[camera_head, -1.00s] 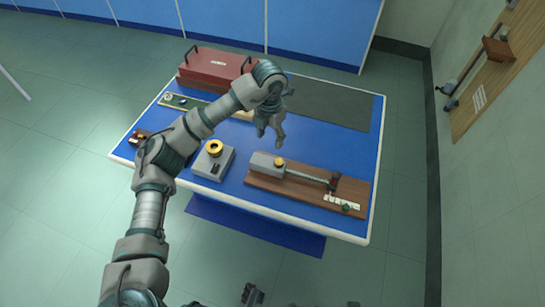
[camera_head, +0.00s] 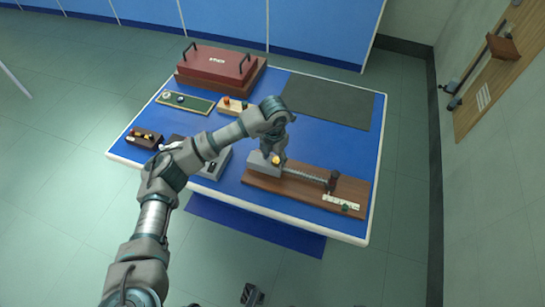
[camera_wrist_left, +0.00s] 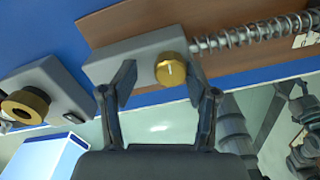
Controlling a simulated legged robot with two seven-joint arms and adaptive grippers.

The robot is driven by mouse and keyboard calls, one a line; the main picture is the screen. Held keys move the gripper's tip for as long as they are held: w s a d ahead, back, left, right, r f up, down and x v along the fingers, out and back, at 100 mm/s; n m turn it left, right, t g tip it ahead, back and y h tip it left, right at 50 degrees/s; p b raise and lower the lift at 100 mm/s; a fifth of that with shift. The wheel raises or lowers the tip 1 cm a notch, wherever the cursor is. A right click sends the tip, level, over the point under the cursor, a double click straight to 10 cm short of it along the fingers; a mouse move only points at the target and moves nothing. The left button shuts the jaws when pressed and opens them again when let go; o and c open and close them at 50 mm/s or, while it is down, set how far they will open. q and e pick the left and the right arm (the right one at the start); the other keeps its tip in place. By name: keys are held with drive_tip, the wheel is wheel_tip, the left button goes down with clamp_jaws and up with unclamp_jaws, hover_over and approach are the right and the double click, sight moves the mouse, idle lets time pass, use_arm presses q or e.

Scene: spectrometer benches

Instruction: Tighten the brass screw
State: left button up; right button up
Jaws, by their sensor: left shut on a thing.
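The brass screw (camera_head: 276,160) is a round, gold-coloured knob on the grey block (camera_head: 262,170) of a spring device. In the left wrist view the screw (camera_wrist_left: 172,69) has a pale mark on its face. My left gripper (camera_head: 279,155) is down at the screw and shut on it. In the left wrist view its two fingers (camera_wrist_left: 160,80) show by the block, the right one close against the screw's edge. A small dark part of mine at the bottom of the head view may be my right gripper (camera_head: 252,295); its fingers are unclear.
The device lies on a brown board (camera_head: 255,183) on the blue table (camera_head: 230,213), with a spring rod (camera_head: 305,175). A grey box (camera_head: 215,168) with a brass ring (camera_wrist_left: 24,106) stands left. A red case (camera_head: 215,65) and dark mat (camera_head: 328,102) lie behind.

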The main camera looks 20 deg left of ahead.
use_arm(q)
drive_tip(key=shift+d+r, duration=0.2)
drive_tip(key=shift+d, duration=0.8)
drive_tip(key=c, duration=0.8)
clamp_jaws()
drive_tip(key=shift+a+f, duration=0.25)
drive_tip(key=shift+a, duration=0.4)
drive_tip(key=shift+s+d, duration=0.1)
drive_tip(key=shift+d, duration=0.25)
use_arm(e)
drive_tip(key=shift+d+f, duration=0.15)
drive_tip(key=shift+d, duration=0.35)
